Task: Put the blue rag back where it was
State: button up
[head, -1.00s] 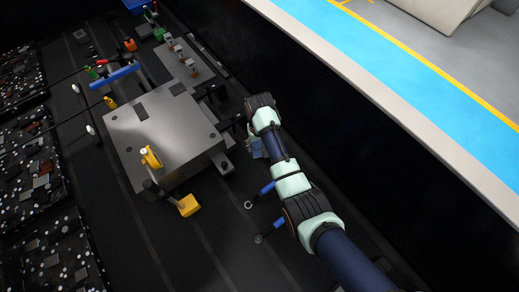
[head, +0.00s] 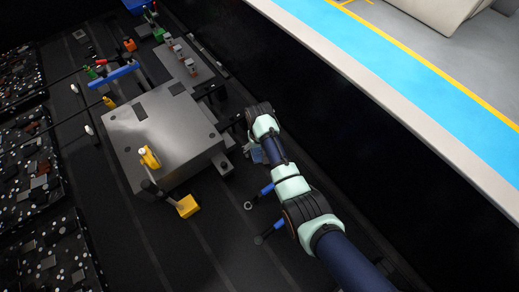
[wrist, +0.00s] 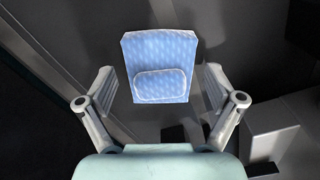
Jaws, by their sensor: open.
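The blue rag (wrist: 158,55) shows in the wrist view as a light blue, patterned folded cloth with a smaller rounded flap on its front. My gripper (wrist: 160,88) is open, with one finger on each side of the rag and a visible gap at both sides. I cannot tell how far the rag is below the fingertips. In the head view a small pale blue patch of the rag (head: 257,154) shows beside my wrist. My arm hides most of the gripper there.
A large grey metal block (head: 165,135) stands left of my arm, with a yellow-based lever (head: 187,206) at its front. Two blue-handled wrenches (head: 265,189) lie near my forearm. A dark wall and white ledge (head: 400,120) run along the right.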

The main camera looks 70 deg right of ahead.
notch_tip(320, 180, up, 12)
jog(key=p, duration=0.2)
jog(key=shift+r, duration=0.2)
dwell(2.3)
